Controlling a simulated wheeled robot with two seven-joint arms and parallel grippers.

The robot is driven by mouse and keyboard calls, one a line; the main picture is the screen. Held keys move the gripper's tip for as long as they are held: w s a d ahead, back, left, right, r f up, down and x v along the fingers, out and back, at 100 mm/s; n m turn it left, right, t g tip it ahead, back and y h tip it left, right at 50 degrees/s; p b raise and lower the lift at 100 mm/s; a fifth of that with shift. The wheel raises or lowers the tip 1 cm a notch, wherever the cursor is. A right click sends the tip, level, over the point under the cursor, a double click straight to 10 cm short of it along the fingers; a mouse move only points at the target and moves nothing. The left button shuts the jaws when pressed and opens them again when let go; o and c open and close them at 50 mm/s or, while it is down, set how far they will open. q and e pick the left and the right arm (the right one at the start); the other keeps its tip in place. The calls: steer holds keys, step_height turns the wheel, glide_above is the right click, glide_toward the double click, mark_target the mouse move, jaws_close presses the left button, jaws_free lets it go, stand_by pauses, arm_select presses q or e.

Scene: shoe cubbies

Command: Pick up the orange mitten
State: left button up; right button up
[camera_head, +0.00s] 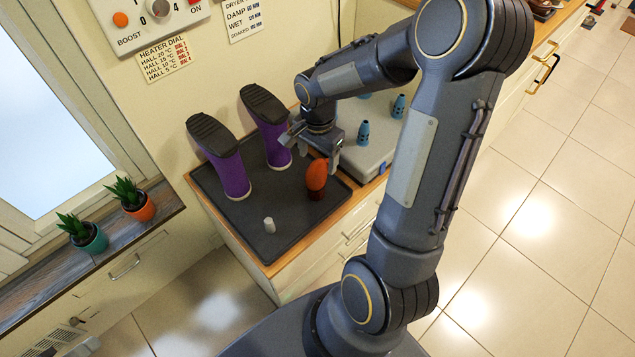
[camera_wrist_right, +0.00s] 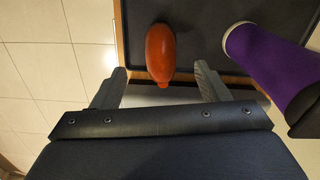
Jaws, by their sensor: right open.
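The orange mitten (camera_head: 317,174) stands upright on the dark tray (camera_head: 236,219), toward its right side, with a darker brownish lower part. In the right wrist view the orange mitten (camera_wrist_right: 160,54) lies ahead of the fingers, roughly midway between them. My right gripper (camera_head: 318,150) is open and empty, just above and behind the mitten in the head view. In the wrist view its two fingers (camera_wrist_right: 162,84) are spread wide, and I see no contact with the mitten. My left gripper is not in view.
Two purple boots (camera_head: 234,176) (camera_head: 275,146) with dark soles up stand on the tray, left of the mitten. A small white-grey cylinder (camera_head: 269,225) stands near the front. A grey box with blue pegs (camera_head: 363,133) is to the right. Potted plants (camera_head: 134,203) sit on the left sill.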

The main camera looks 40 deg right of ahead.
mark_target(317, 175)
step_height(317, 175, down, 8)
steer(key=shift+w+f+b, duration=0.1)
steer(key=shift+b, duration=0.9)
steer(key=shift+c, duration=0.3)
steer(key=c, duration=0.9)
